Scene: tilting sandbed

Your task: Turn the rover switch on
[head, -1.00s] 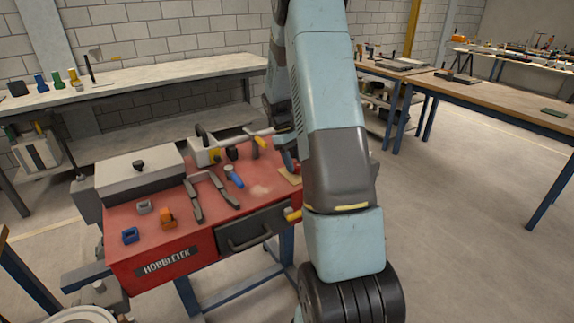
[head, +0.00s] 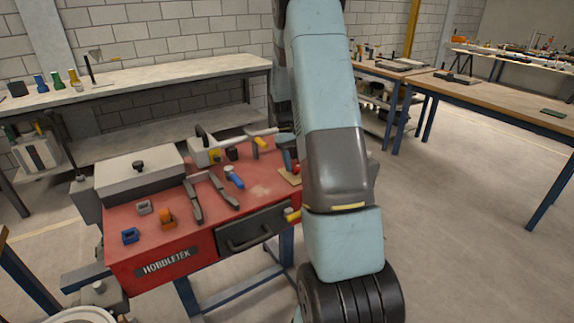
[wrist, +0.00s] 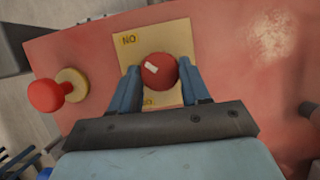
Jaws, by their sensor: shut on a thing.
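The switch is a round red knob (wrist: 159,71) with a small white mark on top, in the middle of a tan plate (wrist: 178,33) lettered "NO" at its upper left. A second bit of yellow lettering shows at the plate's lower edge, partly hidden. My gripper (wrist: 162,78) is shut on the red knob, with one blue finger on each side of it. In the head view the plate (head: 287,176) and the knob (head: 297,169) show at the right end of the red bench top, partly hidden by my arm.
Another red knob (wrist: 46,95) on a yellow base sticks out at the left of the wrist view. On the red bench (head: 125,210) lie pliers (head: 196,201), a blue-handled tool (head: 234,177), clamps and a grey box (head: 139,171). Bare red surface lies right of the plate.

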